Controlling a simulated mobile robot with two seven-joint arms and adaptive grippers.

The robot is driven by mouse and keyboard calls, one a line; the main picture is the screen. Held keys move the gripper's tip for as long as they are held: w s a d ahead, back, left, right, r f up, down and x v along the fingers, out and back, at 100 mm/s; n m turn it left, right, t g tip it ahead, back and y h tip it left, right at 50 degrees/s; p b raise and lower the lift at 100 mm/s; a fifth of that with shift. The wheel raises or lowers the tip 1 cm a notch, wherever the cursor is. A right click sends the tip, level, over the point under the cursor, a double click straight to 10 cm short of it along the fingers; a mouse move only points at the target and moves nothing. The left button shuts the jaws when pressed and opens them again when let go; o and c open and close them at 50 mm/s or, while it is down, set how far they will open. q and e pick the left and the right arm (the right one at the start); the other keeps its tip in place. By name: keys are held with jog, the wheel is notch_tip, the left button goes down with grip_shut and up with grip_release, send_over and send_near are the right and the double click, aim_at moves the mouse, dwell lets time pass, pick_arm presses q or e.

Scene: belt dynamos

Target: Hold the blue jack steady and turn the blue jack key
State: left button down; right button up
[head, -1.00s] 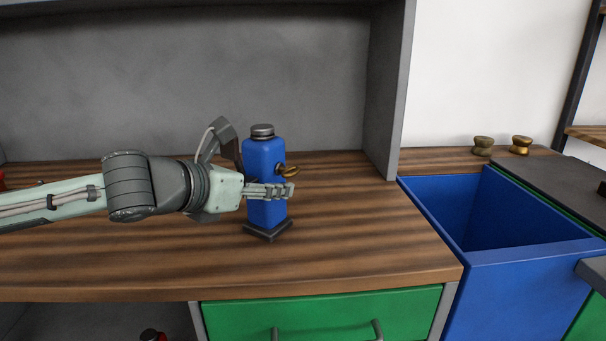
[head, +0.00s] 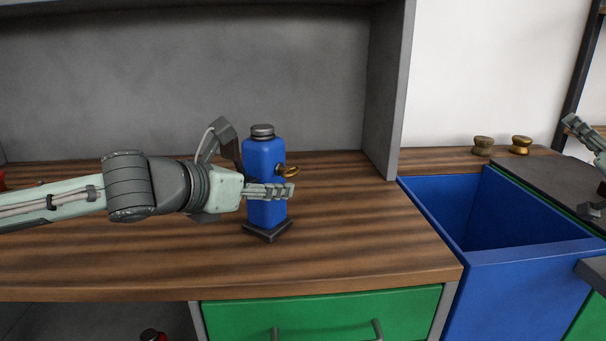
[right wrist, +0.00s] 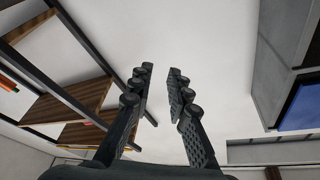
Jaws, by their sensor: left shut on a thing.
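The blue jack (head: 265,160) stands upright on the wooden bench, with a dark square base and a grey round cap. The brass-coloured blue jack key (head: 287,171) sticks out from its right side. My left gripper (head: 270,192) is shut on the jack's body, with a finger across its front; the far finger is mostly hidden. My right gripper (head: 585,165) is at the right edge of the head view, far from the jack. In the right wrist view its two fingers (right wrist: 160,95) are apart with nothing between them.
A blue open bin (head: 530,250) stands right of the wooden bench (head: 370,235). Two small brass-coloured pieces (head: 482,146) (head: 521,145) sit on the ledge behind it. A grey upright panel (head: 385,100) rises behind the jack. The bench right of the jack is clear.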

jog(key=w+a+f+g+y, duration=0.1)
jog(key=a+f+y, duration=0.2)
jog(key=a+y, duration=0.9)
jog(key=n+g+y, duration=0.2)
jog(key=g+y, duration=0.5)
jog(key=g, duration=0.1)
send_near(297, 174)
jog(key=x, duration=0.9)
jog(key=shift+c, duration=0.4)
grip_shut()
